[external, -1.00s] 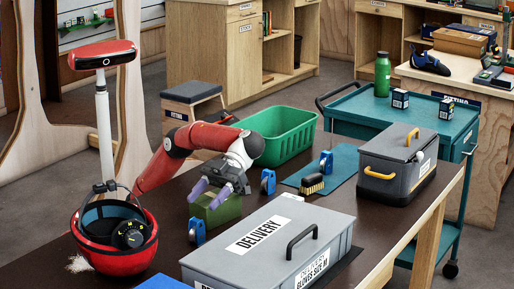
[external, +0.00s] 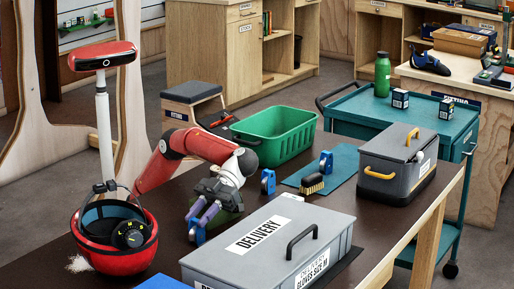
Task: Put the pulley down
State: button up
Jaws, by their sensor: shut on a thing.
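A blue pulley (external: 197,233) stands on the dark tabletop (external: 160,262), left of the grey delivery box. My gripper (external: 199,217) points down over it, with its two purple fingers closed around its upper part. The pulley's lower part shows below the fingers and seems to be on or very close to the table. A second blue pulley (external: 268,182) stands behind my gripper to the right.
A green block (external: 232,216) is partly hidden behind my gripper. The lidded grey delivery box (external: 330,235) stands close on the right. A green basket (external: 290,150), a brush (external: 312,184) on the teal mat (external: 345,158) and a grey toolbox (external: 400,165) are farther back.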

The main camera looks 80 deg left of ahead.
grip_shut()
jog(key=shift+r, duration=0.1)
